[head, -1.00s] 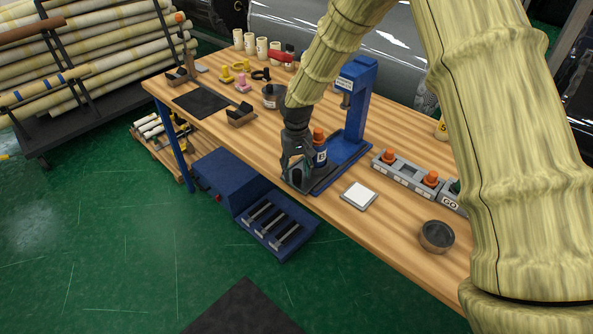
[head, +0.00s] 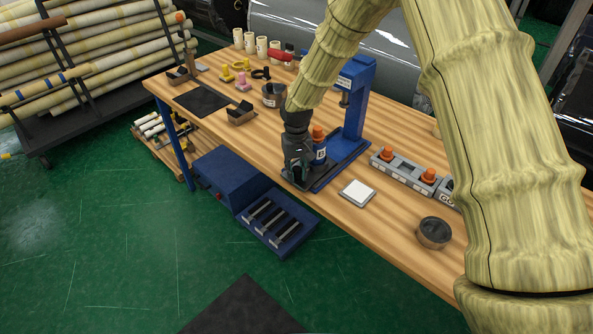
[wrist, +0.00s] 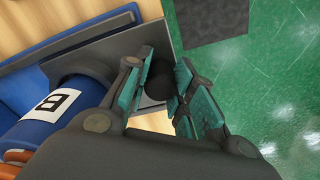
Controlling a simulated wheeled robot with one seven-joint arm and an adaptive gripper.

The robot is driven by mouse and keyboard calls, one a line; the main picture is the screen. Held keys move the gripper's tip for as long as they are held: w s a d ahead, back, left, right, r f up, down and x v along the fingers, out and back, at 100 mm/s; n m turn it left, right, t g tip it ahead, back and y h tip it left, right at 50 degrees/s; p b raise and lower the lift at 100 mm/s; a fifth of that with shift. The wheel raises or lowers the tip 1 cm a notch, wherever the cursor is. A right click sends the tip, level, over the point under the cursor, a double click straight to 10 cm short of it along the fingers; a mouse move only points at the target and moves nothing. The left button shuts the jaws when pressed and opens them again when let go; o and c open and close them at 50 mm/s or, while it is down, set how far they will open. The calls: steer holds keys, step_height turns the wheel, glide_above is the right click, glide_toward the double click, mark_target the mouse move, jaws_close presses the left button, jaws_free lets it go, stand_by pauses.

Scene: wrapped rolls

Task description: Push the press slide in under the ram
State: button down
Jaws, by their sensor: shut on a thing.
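The blue press (head: 356,105) stands on the bench, its ram (head: 345,98) hanging from the head over its blue base. The dark slide (head: 333,172) lies along the base and sticks out at the front edge. A blue bottle-like piece marked B (head: 320,155), with an orange top (head: 318,132), stands on the slide, in front of the ram and not under it. It also shows in the wrist view (wrist: 85,92). My gripper (head: 297,172) is at the slide's outer end. In the wrist view its teal-padded fingers are shut on a dark round knob (wrist: 160,80).
A white-topped pad (head: 357,193), a grey rack with orange-topped pieces (head: 405,172) and a round dark dish (head: 434,233) lie to the right. A dark mat (head: 202,101) and small holders lie left. A blue cabinet (head: 222,176) is below the bench edge.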

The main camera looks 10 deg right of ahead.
steer(key=w+d, duration=0.2)
steer(key=d, duration=0.1)
steer(key=w+d, duration=0.3)
steer(key=d, duration=0.1)
steer(key=w+d+b, duration=0.1)
steer(key=w+d, duration=0.2)
steer(key=shift+d, duration=0.15)
steer(key=shift+w+d+r, duration=0.1)
steer(key=shift+w+r, duration=0.05)
steer(key=c, duration=1.5)
jaws_free()
steer(key=o, duration=0.3)
steer(key=shift+w+d, duration=0.1)
steer(key=shift+o, duration=0.2)
step_height(320, 180, up, 12)
